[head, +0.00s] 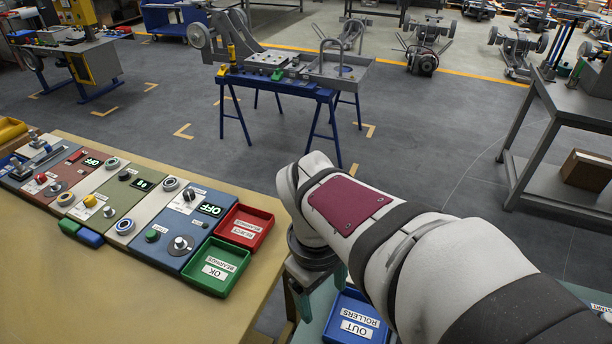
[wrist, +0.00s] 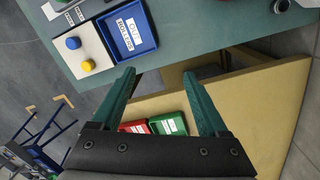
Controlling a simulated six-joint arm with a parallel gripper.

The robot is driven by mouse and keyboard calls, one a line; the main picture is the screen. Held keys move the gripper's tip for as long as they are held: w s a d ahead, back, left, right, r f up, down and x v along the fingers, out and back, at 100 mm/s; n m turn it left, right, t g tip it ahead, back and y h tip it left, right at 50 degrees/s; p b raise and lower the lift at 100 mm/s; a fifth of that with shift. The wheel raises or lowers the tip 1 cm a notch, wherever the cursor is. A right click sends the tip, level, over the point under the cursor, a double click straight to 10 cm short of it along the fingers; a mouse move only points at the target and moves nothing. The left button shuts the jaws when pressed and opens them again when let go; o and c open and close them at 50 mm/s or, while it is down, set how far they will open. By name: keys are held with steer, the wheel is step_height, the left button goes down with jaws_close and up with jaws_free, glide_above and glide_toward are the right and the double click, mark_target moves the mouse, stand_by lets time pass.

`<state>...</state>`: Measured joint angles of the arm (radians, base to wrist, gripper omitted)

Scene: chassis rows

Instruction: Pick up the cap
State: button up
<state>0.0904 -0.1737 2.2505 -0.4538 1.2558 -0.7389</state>
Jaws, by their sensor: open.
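I cannot make out for sure which thing is the cap. In the wrist view, a blue round piece (wrist: 73,43) and a yellow round piece (wrist: 88,65) sit on a white panel at the upper left. A dark round piece (wrist: 281,6) is cut off by the top edge. My gripper (wrist: 159,74) is open, with its two green fingers apart and nothing between them. In the head view my gripper (head: 322,298) points down beside the front table, partly hidden by my arm.
A blue OUT ROLLERS tray (wrist: 133,30) lies on the green table (wrist: 210,25). Red (head: 244,228) and green (head: 216,266) trays stand on the tan table (head: 110,300), beside several control panels. A blue-legged bench (head: 268,84) stands beyond open floor.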

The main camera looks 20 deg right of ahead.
steer(key=w+d+f+n+h, duration=0.3)
steer(key=w+d+f+n, duration=0.1)
steer(key=w+d+n, duration=0.9)
steer(key=shift+n, duration=0.6)
steer(key=x, duration=0.5)
steer(key=w+x, duration=0.1)
steer(key=x, duration=0.4)
steer(key=w+x, duration=0.1)
steer(key=x, duration=0.4)
steer(key=shift+a+f, duration=0.15)
steer(key=shift+f, duration=0.2)
jaws_close()
